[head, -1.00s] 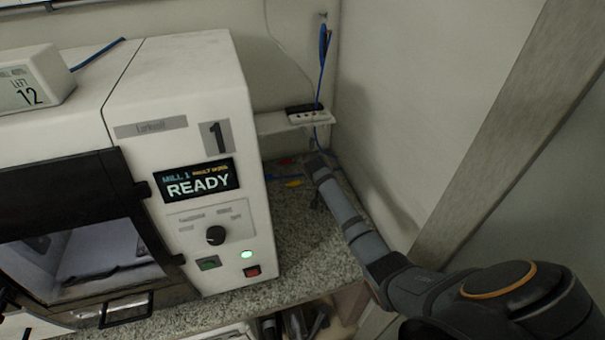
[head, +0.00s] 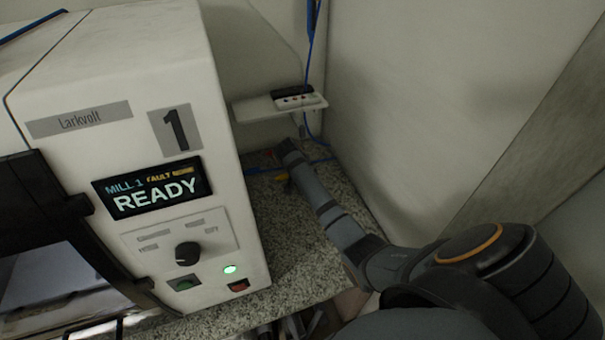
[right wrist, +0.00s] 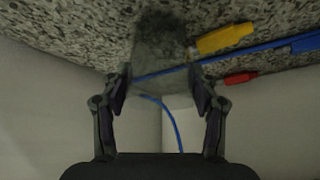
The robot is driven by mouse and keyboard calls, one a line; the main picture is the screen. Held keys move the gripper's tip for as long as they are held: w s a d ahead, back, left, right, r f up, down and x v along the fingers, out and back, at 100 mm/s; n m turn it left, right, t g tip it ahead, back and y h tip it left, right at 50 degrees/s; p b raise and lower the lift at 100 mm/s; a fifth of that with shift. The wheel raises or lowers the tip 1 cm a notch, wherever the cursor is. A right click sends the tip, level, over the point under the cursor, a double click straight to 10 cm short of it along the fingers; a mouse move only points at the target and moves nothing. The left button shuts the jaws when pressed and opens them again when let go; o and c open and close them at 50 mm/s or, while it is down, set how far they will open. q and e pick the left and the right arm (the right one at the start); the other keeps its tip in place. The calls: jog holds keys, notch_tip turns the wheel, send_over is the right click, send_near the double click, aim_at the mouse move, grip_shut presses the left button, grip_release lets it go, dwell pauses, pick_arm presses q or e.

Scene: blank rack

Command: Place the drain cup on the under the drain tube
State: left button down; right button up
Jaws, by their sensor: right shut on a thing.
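My right gripper (right wrist: 160,92) shows in the right wrist view with its fingers closed on the sides of a clear, see-through cup (right wrist: 162,50). The cup is faint against the speckled counter, and a blue cable shows through or behind it. In the head view my right arm reaches into the corner beside the mill (head: 187,252); I cannot make out the fingers or the cup there. I cannot pick out a drain tube in either view. My left gripper is not in view.
The speckled counter (head: 300,240) right of the mill is a narrow strip against the wall. A power strip (head: 297,101) sits on a small shelf at the back. Yellow (right wrist: 222,39), red (right wrist: 238,78) and blue connectors lie near the cup in the wrist view.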

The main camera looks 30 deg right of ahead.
jog(key=shift+w+d+f, duration=0.15)
jog(key=shift+d+f, duration=0.05)
jog(key=shift+d, duration=0.05)
jog(key=shift+c, duration=0.4)
jog(key=o, duration=0.9)
jog(key=shift+a+r, duration=0.1)
jog(key=shift+a, duration=0.05)
jog(key=shift+o, duration=1.4)
jog(key=shift+a+r, duration=0.1)
jog(key=shift+a, duration=0.05)
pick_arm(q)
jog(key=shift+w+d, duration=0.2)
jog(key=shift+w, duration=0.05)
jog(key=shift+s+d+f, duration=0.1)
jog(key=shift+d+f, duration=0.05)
pick_arm(e)
jog(key=v, duration=1.2)
